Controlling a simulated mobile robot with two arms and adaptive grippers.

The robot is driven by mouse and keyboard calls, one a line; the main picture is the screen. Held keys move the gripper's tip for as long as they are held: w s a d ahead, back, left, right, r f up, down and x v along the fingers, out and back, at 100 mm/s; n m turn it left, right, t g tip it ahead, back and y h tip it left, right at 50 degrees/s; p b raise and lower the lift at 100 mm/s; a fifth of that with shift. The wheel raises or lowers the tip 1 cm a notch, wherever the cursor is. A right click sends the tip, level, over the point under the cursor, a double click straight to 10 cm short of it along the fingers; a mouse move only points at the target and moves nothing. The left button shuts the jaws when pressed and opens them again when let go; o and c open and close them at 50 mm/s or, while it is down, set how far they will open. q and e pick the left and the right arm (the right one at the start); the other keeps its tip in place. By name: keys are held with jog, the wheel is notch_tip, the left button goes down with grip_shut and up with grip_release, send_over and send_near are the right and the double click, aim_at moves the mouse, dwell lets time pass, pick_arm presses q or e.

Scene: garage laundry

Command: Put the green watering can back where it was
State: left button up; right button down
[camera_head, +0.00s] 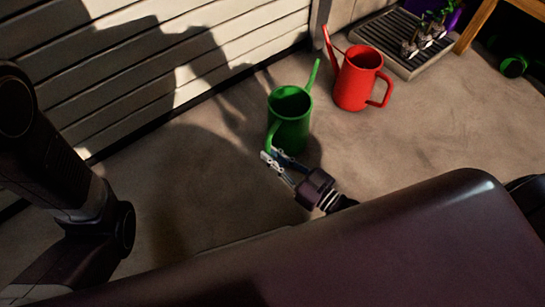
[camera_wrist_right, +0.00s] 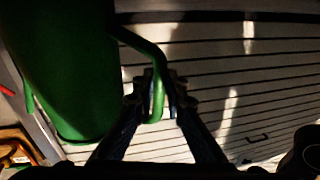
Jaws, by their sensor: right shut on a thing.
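The green watering can (camera_head: 290,120) is in the middle of the head view, roughly upright, with its spout pointing up and away. I cannot tell whether its base touches the floor. My right gripper (camera_head: 272,157) is shut on the can's handle at the near side. In the right wrist view, the green watering can (camera_wrist_right: 68,70) fills the upper left, and the fingers of my right gripper (camera_wrist_right: 158,100) close around its handle. My left arm shows at the left of the head view, but its gripper is not in view.
A red watering can (camera_head: 352,82) stands just right of and behind the green one. A ridged tray (camera_head: 376,38) with small items lies beyond it. A slatted wall or door (camera_head: 150,50) runs along the upper left. Bare floor (camera_head: 440,125) lies to the right.

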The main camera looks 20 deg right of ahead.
jog(key=shift+r, duration=0.15)
jog(key=shift+f, duration=0.2)
jog(key=c, duration=2)
grip_release()
jog(key=shift+o, duration=0.2)
jog(key=p+v, duration=0.5)
jog(key=v, duration=0.7)
jog(key=shift+r, duration=0.15)
